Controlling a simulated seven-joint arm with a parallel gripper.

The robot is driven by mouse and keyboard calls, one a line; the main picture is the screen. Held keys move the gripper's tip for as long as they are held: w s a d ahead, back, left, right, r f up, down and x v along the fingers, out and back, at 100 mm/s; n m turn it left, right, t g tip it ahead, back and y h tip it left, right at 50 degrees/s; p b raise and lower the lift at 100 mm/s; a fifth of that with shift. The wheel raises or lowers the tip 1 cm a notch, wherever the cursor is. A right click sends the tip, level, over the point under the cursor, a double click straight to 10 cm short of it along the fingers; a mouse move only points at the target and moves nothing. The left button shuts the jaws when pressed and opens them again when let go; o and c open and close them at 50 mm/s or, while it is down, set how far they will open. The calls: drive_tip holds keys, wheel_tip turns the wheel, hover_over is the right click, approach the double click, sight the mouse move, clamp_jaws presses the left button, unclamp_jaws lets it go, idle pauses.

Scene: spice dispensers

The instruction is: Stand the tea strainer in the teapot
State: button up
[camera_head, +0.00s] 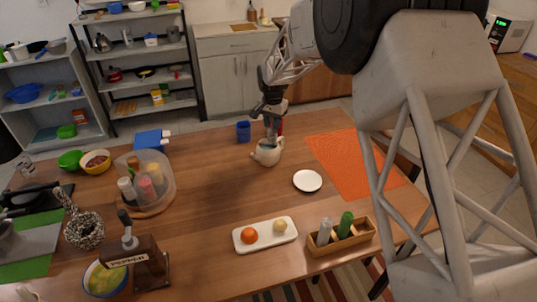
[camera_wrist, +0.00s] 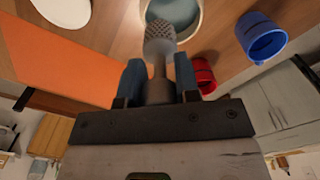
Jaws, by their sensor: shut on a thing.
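The cream teapot (camera_head: 267,156) stands on the wooden table in the head view. In the wrist view its round opening (camera_wrist: 186,12) shows with a pale teal inside. My gripper (camera_head: 271,134) points down right above the teapot. In the wrist view my gripper (camera_wrist: 158,75) is shut on the handle of the tea strainer (camera_wrist: 160,42). The strainer's grey, textured head points away from the fingers and overlaps the near edge of the opening in this view. I cannot tell whether the head is inside the teapot or above it. In the head view the strainer is not clearly visible.
A blue mug (camera_head: 243,132) stands left of the teapot, and a red mug (camera_wrist: 204,77) is close by. A white plate (camera_head: 307,181) and an orange mat (camera_head: 352,168) lie to the right. A clear bin of bottles (camera_head: 157,192) stands left. The table in front of the teapot is clear.

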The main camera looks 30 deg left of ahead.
drive_tip(key=o, duration=1)
drive_tip(key=shift+r, duration=3.9)
